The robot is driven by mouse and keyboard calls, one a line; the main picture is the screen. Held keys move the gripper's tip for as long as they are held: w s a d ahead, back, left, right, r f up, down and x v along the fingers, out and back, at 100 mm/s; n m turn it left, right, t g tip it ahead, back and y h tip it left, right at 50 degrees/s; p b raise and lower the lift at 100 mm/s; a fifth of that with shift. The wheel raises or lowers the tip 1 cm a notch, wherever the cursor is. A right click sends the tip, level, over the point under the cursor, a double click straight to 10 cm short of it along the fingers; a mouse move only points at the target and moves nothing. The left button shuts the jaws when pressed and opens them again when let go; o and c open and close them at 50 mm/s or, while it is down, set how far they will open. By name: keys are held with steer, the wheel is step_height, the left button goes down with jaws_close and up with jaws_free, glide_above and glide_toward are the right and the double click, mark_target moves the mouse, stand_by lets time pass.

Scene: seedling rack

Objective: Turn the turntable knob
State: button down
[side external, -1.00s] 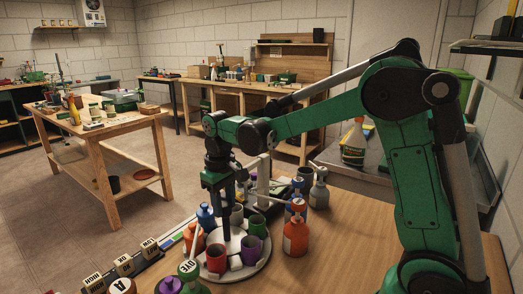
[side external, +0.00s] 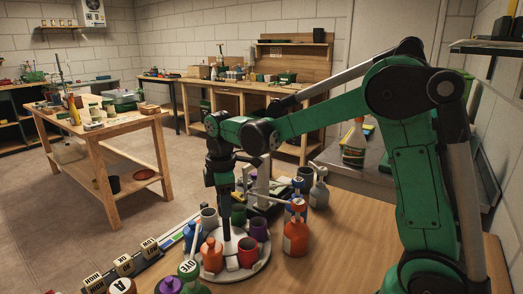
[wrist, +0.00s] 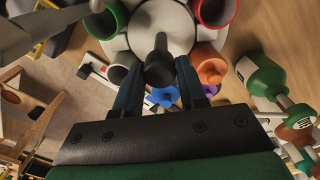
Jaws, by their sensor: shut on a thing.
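The turntable is a round white disc (side external: 257,266) on the wooden bench in the side view, and its white top (wrist: 165,18) shows in the wrist view. Its knob (side external: 227,222) is a dark upright post at the centre, seen as a dark rounded end in the wrist view (wrist: 160,62). My gripper (side external: 223,188) points down over the disc and is shut on the knob, one finger on each side. Around the disc stand an orange bottle (side external: 211,256), a red cup (side external: 248,252), a purple cup (side external: 259,230), a green cup (side external: 239,214) and a grey cup (side external: 209,217).
A larger orange bottle (side external: 295,236) and a grey bottle (side external: 319,194) stand close right of the disc. The bench top (side external: 350,245) is clear on the right.

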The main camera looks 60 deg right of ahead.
steer(key=n, duration=0.4)
steer(key=shift+n, duration=1.8)
steer(key=shift+c, duration=2.4)
jaws_free()
steer(key=shift+s+r, duration=0.1)
steer(key=shift+r, duration=2.7)
